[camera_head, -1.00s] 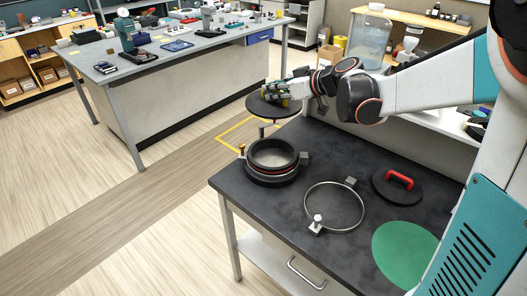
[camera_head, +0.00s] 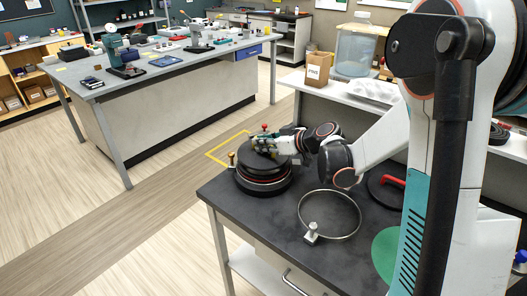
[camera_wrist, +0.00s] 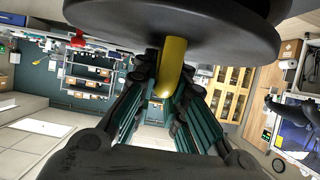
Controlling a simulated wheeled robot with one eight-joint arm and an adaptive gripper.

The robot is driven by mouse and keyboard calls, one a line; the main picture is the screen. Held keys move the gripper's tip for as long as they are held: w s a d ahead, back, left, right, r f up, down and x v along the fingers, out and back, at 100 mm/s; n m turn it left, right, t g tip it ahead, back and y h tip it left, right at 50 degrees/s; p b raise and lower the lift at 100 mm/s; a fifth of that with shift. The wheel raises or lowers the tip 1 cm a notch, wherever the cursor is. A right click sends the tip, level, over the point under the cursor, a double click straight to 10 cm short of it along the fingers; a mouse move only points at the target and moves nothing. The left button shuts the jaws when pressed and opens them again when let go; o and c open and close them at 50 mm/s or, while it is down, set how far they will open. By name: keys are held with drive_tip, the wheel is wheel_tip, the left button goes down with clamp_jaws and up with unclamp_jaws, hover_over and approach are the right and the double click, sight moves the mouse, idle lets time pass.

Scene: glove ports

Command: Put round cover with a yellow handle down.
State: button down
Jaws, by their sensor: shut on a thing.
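The round cover (camera_head: 246,157) is a dark disc. Its yellow handle (camera_wrist: 173,68) shows between my fingers in the wrist view, with the disc (camera_wrist: 215,30) across the top. My gripper (camera_head: 266,146) is shut on the handle. It holds the cover level at the round port ring (camera_head: 264,187), a black ring with a red band at the table's far left corner. The cover hides the ring's opening. I cannot tell whether the cover rests on the ring or is slightly above it.
On the dark table (camera_head: 265,220), a thin metal clamp ring (camera_head: 330,236) lies right of the port. A dark disc with a red handle (camera_head: 392,180) and a green round patch (camera_head: 385,255) are partly hidden by my arm. A brass-coloured post (camera_head: 231,158) stands beside the port.

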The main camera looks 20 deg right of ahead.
drive_tip(key=shift+f, duration=1)
drive_tip(key=shift+f+b, duration=0.35)
drive_tip(key=shift+b, duration=0.1)
drive_tip(key=c, duration=1.6)
unclamp_jaws()
drive_tip(key=shift+r, duration=0.1)
drive_tip(key=shift+c, duration=0.2)
drive_tip(key=shift+r, duration=0.1)
drive_tip(key=shift+r+p, duration=0.3)
drive_tip(key=shift+p, duration=0.1)
drive_tip(key=p+v, duration=0.2)
drive_tip(key=v, duration=1)
drive_tip(key=shift+p, duration=0.4)
drive_tip(key=shift+f, duration=0.15)
